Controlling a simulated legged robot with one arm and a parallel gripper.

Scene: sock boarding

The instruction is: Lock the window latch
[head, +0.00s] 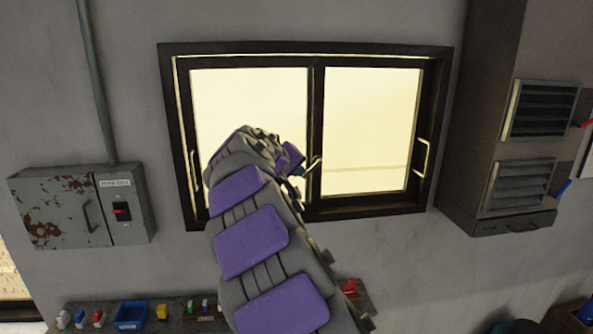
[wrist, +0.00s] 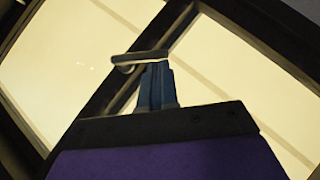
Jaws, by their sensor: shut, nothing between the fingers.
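The window (head: 317,120) has a dark frame and two bright panes, with a dark vertical bar between them. The window latch (head: 313,166) is a small pale lever at the lower part of that bar. In the wrist view, the latch (wrist: 140,56) is a short metal bar lying nearly level across the dark bar. My gripper (wrist: 156,68) is shut and empty, its blue fingers pointing up at the latch, with the tips just under or against it. I cannot tell if they touch. In the head view, my gripper (head: 299,172) is mostly hidden behind my arm.
Pale pull handles stand on the window's left side (head: 194,171) and right side (head: 423,158). A rusty grey electrical box (head: 60,212) is on the left wall, a vented cabinet (head: 480,110) on the right. A shelf below holds a blue bin (head: 131,314) and small items.

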